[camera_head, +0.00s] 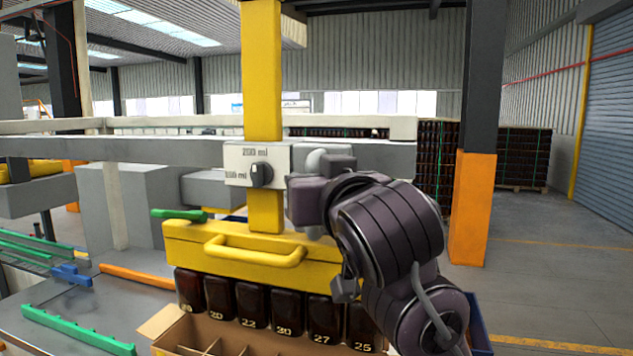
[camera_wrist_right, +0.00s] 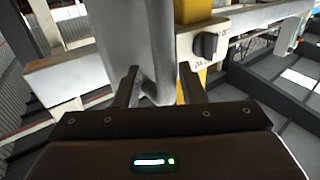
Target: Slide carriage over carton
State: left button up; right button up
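The yellow carriage (camera_head: 255,252) has a front handle (camera_head: 255,251) and hangs on a yellow column (camera_head: 262,70) by a pale horizontal rail (camera_head: 120,149). A row of amber bottles (camera_head: 285,312) with number labels hangs below it. The open cardboard carton (camera_head: 245,343) with dividers stands low in front, partly cut off by the frame. My right gripper (camera_wrist_right: 160,85) is open, its fingers either side of a grey bent part (camera_wrist_right: 138,40) beside the dial plate; a gap shows at the right finger. My right arm hides the carriage's right end. My left gripper is not in view.
A dial plate (camera_head: 257,165) marked 200 ml is on the column. A green lever (camera_head: 180,214) lies at the carriage's left. Green (camera_head: 75,328) and orange (camera_head: 135,276) strips lie on the grey table. An orange-based pillar (camera_head: 473,205) stands right; open floor lies beyond.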

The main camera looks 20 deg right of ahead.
jog(key=shift+s+a, duration=0.1)
jog(key=shift+s, duration=0.15)
jog(key=s, duration=0.7)
jog(key=shift+s, duration=0.15)
